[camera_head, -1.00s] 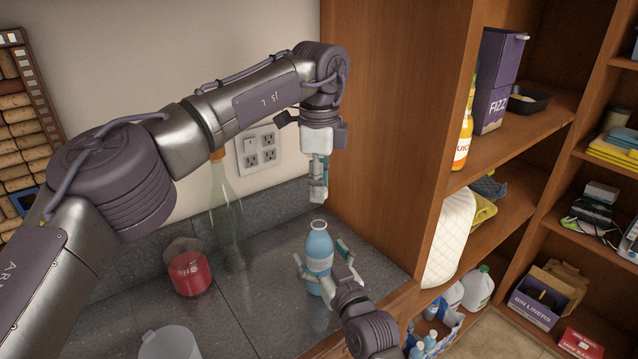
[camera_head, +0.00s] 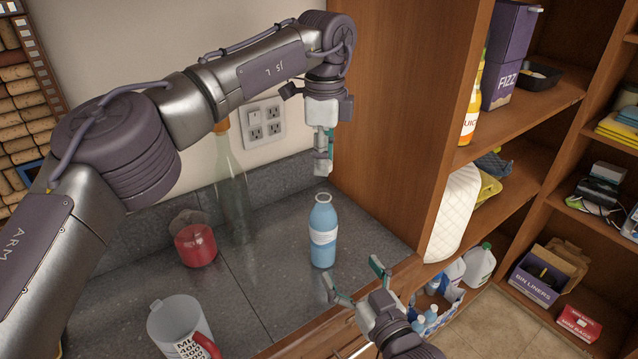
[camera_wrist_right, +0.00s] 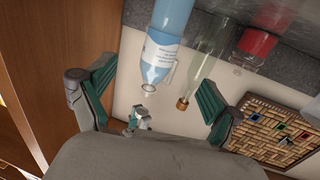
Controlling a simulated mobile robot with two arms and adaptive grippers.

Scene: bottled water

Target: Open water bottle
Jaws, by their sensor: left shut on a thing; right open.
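The blue water bottle (camera_head: 323,234) with a white label stands upright on the dark counter (camera_head: 282,290). Its neck ends in a bare pale rim, with no cap on it. It also shows in the right wrist view (camera_wrist_right: 170,18), upside down in the picture. My left gripper (camera_head: 323,168) is just above the bottle's mouth, apart from it, and is shut on a small pale thing that looks like the bottle cap (camera_wrist_right: 148,115). My right gripper (camera_head: 353,276) is open and empty, in front of the bottle and clear of it.
A tall clear bottle (camera_head: 232,190) and a red-filled jar (camera_head: 195,245) stand left of the blue bottle. A wooden shelf unit (camera_head: 395,130) rises close on the right. The counter around the blue bottle is clear.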

